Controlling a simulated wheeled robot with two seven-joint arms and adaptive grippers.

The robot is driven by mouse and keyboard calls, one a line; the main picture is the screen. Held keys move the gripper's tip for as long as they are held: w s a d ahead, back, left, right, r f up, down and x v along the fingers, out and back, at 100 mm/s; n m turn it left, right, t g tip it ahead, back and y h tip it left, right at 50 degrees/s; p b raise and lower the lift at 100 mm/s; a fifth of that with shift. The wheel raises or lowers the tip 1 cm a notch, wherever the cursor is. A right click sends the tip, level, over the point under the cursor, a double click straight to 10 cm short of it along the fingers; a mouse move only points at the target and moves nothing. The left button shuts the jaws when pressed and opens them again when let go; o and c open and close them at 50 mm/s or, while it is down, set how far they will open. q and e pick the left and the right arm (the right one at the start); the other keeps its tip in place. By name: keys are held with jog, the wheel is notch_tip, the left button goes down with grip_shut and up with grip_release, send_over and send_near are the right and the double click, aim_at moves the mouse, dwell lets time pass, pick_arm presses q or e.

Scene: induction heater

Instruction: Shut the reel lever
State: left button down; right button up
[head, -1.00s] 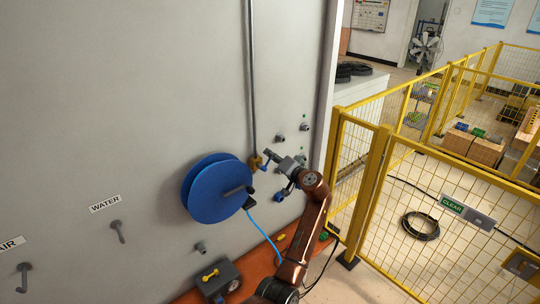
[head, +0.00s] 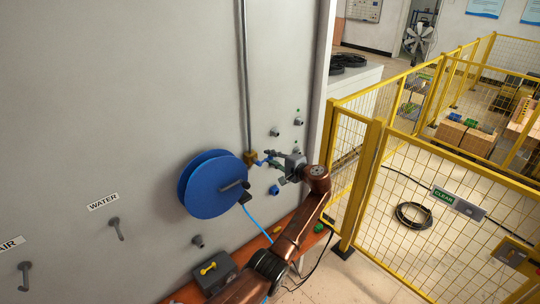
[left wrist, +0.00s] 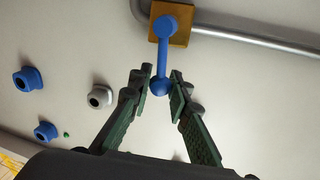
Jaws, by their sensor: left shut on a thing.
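The reel lever (head: 261,163) is a short blue handle with a round knob, mounted on a brass valve block (head: 250,157) at the foot of a grey wall pipe. In the left wrist view the lever (left wrist: 162,58) runs from the brass block (left wrist: 184,33) to its ball end between my fingertips. My left gripper (head: 272,160) reaches in from the right of the valve; in the left wrist view my left gripper (left wrist: 161,86) is shut on the ball end. The blue hose reel (head: 210,185) is on the wall just left of the valve. My right gripper is not in view.
A grey pipe (head: 242,80) runs up the wall from the valve. A blue fitting (left wrist: 27,79) and a grey fitting (left wrist: 100,96) stick out of the wall near my gripper. A blue hose (head: 257,224) hangs below the reel. Yellow fencing (head: 372,175) stands to the right.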

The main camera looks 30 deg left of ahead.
pick_arm(q)
jog(key=shift+f+m, duration=0.2)
jog(key=shift+m, duration=0.1)
jog(key=shift+f, duration=0.1)
jog(key=c, duration=1.8)
grip_release()
jog(key=shift+o, duration=0.2)
jog(key=v, duration=1.2)
